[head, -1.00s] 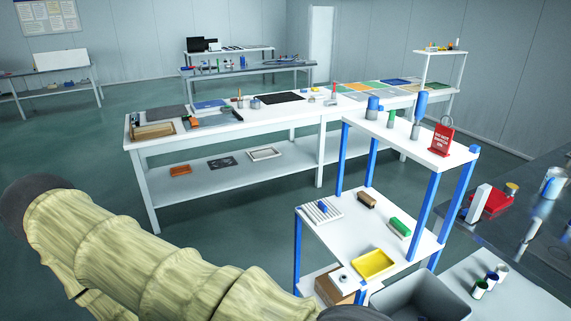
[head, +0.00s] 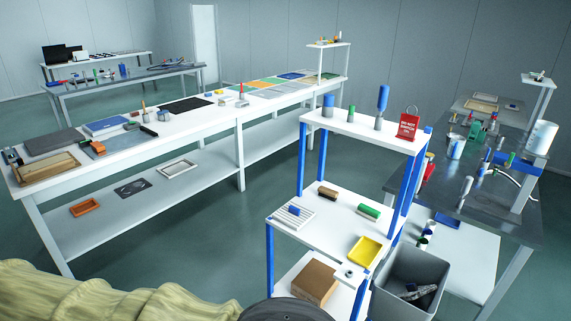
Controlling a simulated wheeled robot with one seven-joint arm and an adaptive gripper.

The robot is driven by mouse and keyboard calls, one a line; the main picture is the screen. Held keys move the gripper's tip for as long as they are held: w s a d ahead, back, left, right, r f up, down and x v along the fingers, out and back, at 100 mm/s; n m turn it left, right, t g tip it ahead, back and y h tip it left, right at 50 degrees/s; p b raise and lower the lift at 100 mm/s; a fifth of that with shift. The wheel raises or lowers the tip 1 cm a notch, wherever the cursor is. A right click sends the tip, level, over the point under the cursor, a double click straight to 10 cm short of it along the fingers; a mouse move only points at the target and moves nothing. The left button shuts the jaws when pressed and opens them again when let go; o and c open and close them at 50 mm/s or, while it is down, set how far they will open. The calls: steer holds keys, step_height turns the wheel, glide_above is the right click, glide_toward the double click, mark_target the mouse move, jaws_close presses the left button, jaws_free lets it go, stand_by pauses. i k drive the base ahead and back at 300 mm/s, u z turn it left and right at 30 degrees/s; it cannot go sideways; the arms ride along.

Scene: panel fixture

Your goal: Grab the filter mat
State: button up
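I cannot tell for sure which item is the filter mat. Flat candidates lie on the long white table: a dark grey sheet (head: 55,141) at its near left and a black mat (head: 185,105) near its middle. On that table's lower shelf are a dark patterned flat piece (head: 132,187) and a pale framed rectangle (head: 177,169). My arm in its yellowish sleeve crosses the bottom left. My gripper is out of view, and nothing held can be seen.
A blue-legged shelf cart (head: 335,222) stands close ahead, with a yellow tray (head: 366,251) and a cardboard box (head: 306,281). A grey bin (head: 410,278) is beside it. A dark workbench (head: 490,211) stands at right. Open floor (head: 205,238) lies between long table and cart.

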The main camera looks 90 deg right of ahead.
mark_target(295, 216)
steer(key=z, duration=1.7)
